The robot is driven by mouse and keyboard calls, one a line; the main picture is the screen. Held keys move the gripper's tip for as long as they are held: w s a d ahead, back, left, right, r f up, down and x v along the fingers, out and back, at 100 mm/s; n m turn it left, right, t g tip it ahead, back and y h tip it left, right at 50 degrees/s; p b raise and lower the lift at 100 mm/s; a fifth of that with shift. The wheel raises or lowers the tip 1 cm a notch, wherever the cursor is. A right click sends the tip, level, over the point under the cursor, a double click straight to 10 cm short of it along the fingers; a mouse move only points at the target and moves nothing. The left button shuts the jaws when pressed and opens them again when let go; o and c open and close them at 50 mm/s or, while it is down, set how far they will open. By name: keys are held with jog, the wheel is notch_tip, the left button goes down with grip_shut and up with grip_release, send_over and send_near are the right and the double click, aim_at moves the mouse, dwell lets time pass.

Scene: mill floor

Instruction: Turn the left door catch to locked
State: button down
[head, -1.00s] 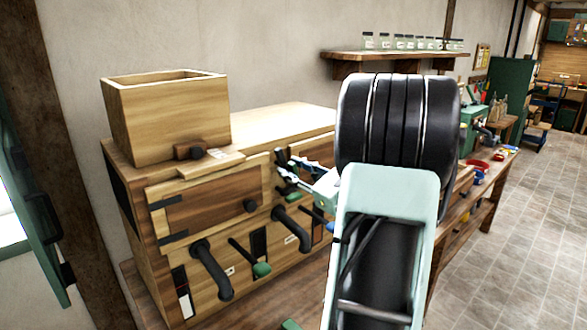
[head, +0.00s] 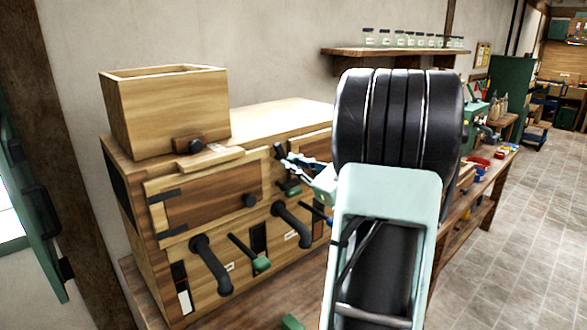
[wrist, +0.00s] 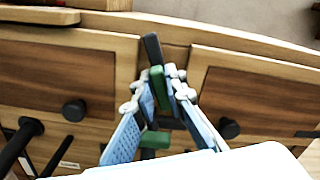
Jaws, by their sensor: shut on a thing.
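The left door (head: 215,195) is a dark wooden panel in a pale frame on the wooden cabinet, and it looks closed. It also shows in the wrist view (wrist: 55,75), with a black knob at its right side. A catch with a dark bar (wrist: 151,47) and a green grip (wrist: 158,88) stands at the post between the two doors, its bar nearly upright in the wrist view. My gripper (wrist: 160,82) is closed around the green grip, one finger on each side. In the head view my gripper (head: 300,165) is at the left door's right edge, and its fingers partly hide the catch.
A second green piece (wrist: 155,140) sits just below the fingers. The right door (wrist: 255,90) has a black knob (wrist: 229,128). Black curved handles (head: 210,265) and a green-tipped lever (head: 261,264) stick out below the doors. An open wooden box (head: 165,110) stands on top.

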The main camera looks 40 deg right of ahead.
jog(key=n+b, duration=0.1)
jog(key=b, duration=0.2)
jog(key=f+n+b, duration=0.1)
jog(key=b, duration=0.2)
jog(key=shift+n, duration=0.4)
jog(key=n+b, duration=0.4)
jog(key=b, duration=0.4)
jog(key=shift+a+f, duration=0.1)
jog(key=n+b, duration=0.4)
jog(key=b, duration=0.3)
jog(key=n+b, duration=0.2)
jog(key=b, duration=0.1)
jog(key=shift+r+n+b, duration=0.25)
jog(key=shift+n+b, duration=0.05)
jog(key=shift+r, duration=0.1)
jog(key=c, duration=2)
grip_release()
jog(key=s, duration=0.8)
jog(key=s+d, duration=0.1)
jog(key=s, duration=0.3)
